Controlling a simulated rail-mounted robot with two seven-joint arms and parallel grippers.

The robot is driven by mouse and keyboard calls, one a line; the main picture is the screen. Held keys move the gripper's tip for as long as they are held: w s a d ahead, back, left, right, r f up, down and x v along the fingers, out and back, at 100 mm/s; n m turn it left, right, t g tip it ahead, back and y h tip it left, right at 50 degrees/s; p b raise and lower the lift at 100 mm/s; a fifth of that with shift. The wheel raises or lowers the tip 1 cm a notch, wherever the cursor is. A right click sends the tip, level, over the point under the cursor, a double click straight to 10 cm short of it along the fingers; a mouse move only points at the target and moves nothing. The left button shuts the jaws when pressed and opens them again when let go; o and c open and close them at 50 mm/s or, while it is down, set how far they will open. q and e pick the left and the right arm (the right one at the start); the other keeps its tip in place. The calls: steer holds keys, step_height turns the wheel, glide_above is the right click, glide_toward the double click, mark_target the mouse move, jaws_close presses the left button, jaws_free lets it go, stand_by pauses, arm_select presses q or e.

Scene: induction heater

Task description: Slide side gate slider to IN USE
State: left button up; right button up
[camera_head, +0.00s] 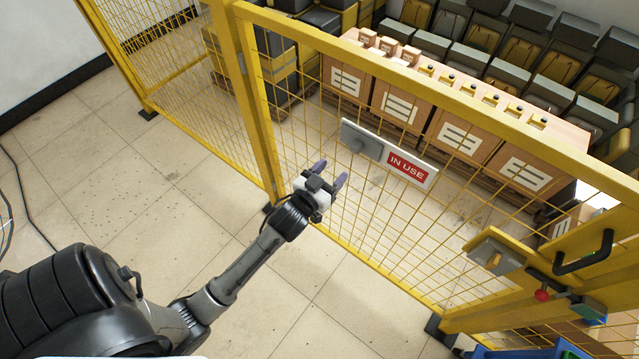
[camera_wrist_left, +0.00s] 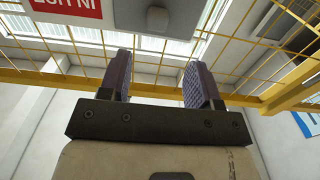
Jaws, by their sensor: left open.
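The side gate slider is a grey plate (camera_head: 362,140) on the yellow mesh gate, at the left end of a sign. The red IN USE label (camera_head: 407,168) shows uncovered to its right. In the left wrist view the red label (camera_wrist_left: 72,6) is at top left, upside down, and the slider's grey knob (camera_wrist_left: 158,18) is at top centre. My left gripper (camera_head: 331,174) is open and empty, below and to the left of the slider in the head view, apart from it. Its two purple pads (camera_wrist_left: 160,80) stand apart with nothing between them. My right gripper is not in view.
The yellow mesh fence (camera_head: 300,120) runs across the view, with a thick yellow post (camera_head: 243,90) left of the sign. A latch with a black handle (camera_head: 584,256) and red knob is at right. Cardboard boxes (camera_head: 398,100) stand behind the mesh.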

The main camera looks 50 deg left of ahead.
arm_select(q)
steer(key=s, duration=0.2)
steer(key=s+d, duration=0.1)
steer(key=s, duration=0.1)
steer(key=shift+s, duration=0.4)
stand_by(0.4)
